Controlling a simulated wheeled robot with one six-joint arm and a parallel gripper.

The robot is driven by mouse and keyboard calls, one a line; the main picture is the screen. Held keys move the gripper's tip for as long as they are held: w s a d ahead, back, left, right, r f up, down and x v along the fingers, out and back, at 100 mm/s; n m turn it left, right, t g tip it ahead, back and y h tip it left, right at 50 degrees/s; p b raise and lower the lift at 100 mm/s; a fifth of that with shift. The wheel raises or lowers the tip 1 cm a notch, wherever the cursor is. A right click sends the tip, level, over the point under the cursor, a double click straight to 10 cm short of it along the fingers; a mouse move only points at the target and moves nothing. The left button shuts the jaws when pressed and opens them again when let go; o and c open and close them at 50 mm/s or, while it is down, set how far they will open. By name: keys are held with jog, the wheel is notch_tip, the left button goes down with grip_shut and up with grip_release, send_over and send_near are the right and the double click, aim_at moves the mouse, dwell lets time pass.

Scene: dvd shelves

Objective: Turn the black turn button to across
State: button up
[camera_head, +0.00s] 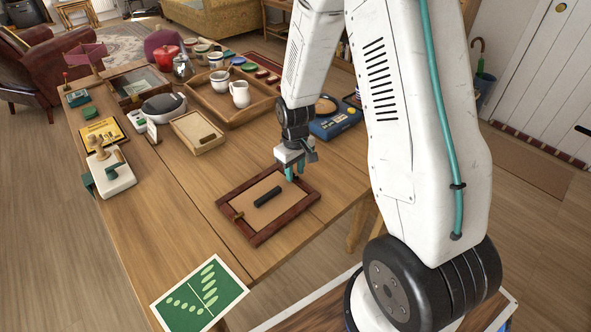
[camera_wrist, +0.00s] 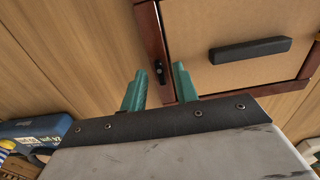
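A dark red-brown wooden frame (camera_head: 250,234) lies on the table around a tan panel (camera_head: 254,190). It also shows in the wrist view (camera_wrist: 148,32). A small black piece, which looks like the black turn button (camera_wrist: 158,70), sits on the frame's rail in the wrist view; it seems to lie along the rail, but its exact angle is hard to tell. My gripper hides it in the head view. My gripper (camera_head: 294,172) points down over that rail. Its green fingers (camera_wrist: 160,72) are apart, one on each side of the button in the picture; contact cannot be told.
A black bar handle (camera_head: 267,196) is on the panel. A blue device (camera_head: 335,122) stands behind my gripper, and a wooden tray (camera_head: 232,108) with cups farther back. A green card (camera_head: 200,296) lies at the near edge.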

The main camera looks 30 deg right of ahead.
jog(key=shift+f, duration=0.1)
grip_shut()
jog(key=shift+n, duration=0.3)
jog(key=n, duration=0.6)
jog(key=shift+a+n, duration=0.1)
jog(key=shift+n, duration=0.2)
jog(key=n, duration=0.5)
jog(key=shift+s, duration=0.1)
jog(key=n, duration=0.5)
jog(key=shift+s+n, duration=0.1)
jog(key=shift+n, duration=0.2)
grip_release()
